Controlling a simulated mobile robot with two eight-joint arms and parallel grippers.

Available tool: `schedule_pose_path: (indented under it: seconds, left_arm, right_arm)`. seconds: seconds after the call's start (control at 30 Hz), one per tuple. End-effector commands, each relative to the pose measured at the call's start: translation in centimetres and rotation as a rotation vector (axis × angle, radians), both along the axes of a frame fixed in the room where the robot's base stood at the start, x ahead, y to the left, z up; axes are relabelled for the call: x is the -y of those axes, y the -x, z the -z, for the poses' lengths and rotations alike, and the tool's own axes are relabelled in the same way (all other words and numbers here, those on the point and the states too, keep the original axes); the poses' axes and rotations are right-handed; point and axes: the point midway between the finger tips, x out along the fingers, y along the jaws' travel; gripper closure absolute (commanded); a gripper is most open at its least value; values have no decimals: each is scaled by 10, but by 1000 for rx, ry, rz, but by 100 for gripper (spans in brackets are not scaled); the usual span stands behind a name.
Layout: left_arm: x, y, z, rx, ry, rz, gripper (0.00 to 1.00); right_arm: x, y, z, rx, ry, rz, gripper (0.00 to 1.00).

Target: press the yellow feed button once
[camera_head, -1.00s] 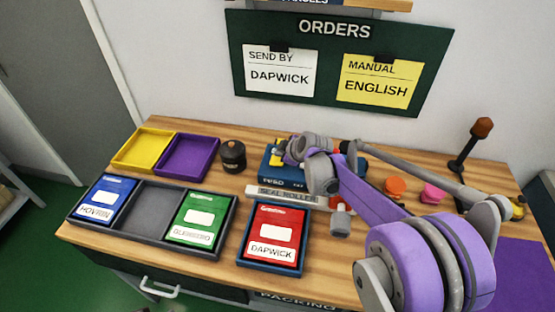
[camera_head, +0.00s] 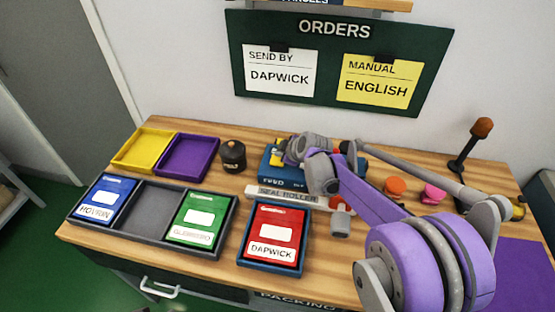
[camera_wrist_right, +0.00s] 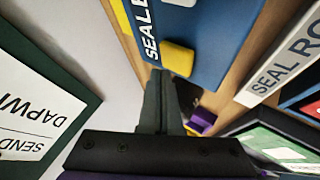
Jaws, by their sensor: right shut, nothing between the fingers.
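The blue sealer box (camera_head: 271,166) sits at the back middle of the table, partly covered by my right arm. Its face, lettered "SEALE...", fills the top of the right wrist view (camera_wrist_right: 215,35). The yellow feed button (camera_wrist_right: 178,57) stands out from that blue face. My right gripper (camera_wrist_right: 168,78) is shut and empty, with its fingertips right at the button's edge. I cannot tell whether they touch it or whether it is pressed in. In the head view the right arm's wrist hides the fingertips. My left gripper is not in view.
The seal roller strip (camera_head: 287,196) lies in front of the box. A dark pot (camera_head: 232,154), a purple tray (camera_head: 188,157) and a yellow tray (camera_head: 146,150) are to its left. A red manual (camera_head: 273,232) lies in a tray in front. Orange and pink knobs (camera_head: 395,186) stand right.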

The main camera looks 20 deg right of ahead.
Motion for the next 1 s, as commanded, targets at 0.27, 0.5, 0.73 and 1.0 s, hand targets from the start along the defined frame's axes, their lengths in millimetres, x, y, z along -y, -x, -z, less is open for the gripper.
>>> schedule_pose_path:
  seconds: [0.27,0.5,0.73,1.0]
  left_arm:
    - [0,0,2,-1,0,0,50]
    - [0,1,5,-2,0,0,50]
    - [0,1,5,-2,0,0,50]
    - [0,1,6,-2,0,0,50]
  right_arm:
    - [0,0,3,0,0,0,100]
    - [0,0,9,0,0,0,100]
    - [0,0,8,0,0,0,100]
    - [0,0,11,0,0,0,100]
